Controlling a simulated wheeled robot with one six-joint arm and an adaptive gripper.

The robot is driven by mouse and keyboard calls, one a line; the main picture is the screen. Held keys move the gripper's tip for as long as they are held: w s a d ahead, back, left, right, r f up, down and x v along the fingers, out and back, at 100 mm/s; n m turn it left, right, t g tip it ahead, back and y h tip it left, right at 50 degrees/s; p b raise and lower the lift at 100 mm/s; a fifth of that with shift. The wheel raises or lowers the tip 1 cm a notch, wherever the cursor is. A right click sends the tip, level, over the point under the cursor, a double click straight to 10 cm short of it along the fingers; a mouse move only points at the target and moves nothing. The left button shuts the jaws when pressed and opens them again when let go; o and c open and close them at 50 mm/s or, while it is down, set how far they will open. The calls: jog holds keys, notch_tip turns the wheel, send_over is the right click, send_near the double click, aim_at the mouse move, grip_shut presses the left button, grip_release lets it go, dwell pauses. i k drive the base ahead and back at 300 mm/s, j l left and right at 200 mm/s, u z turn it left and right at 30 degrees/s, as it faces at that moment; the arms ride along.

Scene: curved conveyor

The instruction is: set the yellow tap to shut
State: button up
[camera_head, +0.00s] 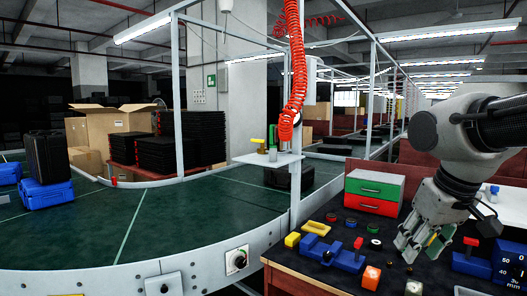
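Another yellow block (292,239) sits at the bench's left edge. My gripper (407,250) points down over the bench, right of the blue fixture. A green and yellow thing (437,242) shows right beside my fingers, partly hidden by them. I cannot tell its shape, whether my fingers touch it, or how far they are open.
Green and red drawers (374,190) stand at the bench's back. An orange block (371,277) lies in front of my gripper, and a blue, red-topped fixture (470,261) is to its right. The green curved conveyor (150,225) runs at left. A red coiled hose (293,70) hangs above.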

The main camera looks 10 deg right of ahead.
aim_at(262, 142)
jog(key=i+j, duration=0.35)
jog(key=i, duration=0.2)
jog(key=i+j, duration=0.4)
jog(key=i, duration=0.15)
